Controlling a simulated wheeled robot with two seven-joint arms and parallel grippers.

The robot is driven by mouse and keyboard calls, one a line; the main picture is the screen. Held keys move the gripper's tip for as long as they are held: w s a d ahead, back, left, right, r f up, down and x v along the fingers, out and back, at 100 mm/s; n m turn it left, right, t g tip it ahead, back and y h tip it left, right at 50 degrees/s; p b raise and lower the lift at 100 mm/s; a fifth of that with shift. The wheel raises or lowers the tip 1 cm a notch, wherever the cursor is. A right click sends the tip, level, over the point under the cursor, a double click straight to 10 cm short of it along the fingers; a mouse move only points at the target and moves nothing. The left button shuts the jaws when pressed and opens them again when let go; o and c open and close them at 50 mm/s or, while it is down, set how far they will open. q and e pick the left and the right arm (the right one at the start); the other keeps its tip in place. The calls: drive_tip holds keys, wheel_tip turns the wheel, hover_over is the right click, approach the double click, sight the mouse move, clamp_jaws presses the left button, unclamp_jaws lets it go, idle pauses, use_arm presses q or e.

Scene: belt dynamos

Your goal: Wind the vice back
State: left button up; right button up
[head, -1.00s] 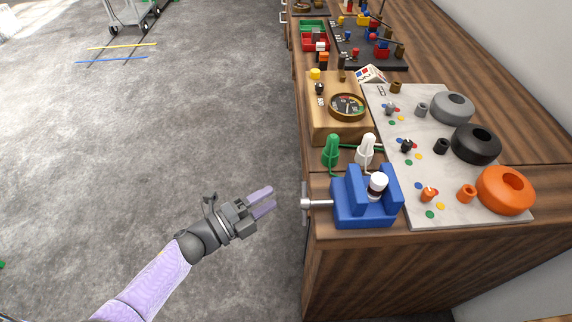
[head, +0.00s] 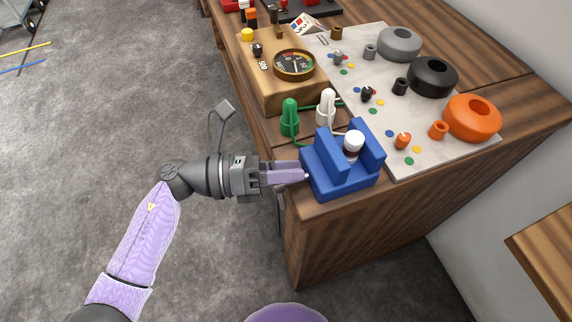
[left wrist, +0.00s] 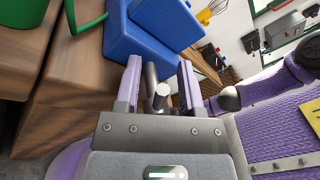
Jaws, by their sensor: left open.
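The blue vice (head: 340,165) stands at the near left corner of the wooden bench, with a white-capped dark object (head: 353,146) between its jaws. In the left wrist view the vice's blue body (left wrist: 147,40) is ahead of my gripper. Its metal screw and handle (left wrist: 161,92) show between my fingers. My left gripper (head: 287,173) is at the left side of the vice, its fingers open on either side of the handle. In the left wrist view, gaps show between the handle and both fingers (left wrist: 159,85). My right gripper is not in view.
A grey board (head: 440,150) with orange, black and grey rings lies to the right.

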use_arm(q)
drive_tip(key=shift+c, duration=1.3)
clamp_jaws()
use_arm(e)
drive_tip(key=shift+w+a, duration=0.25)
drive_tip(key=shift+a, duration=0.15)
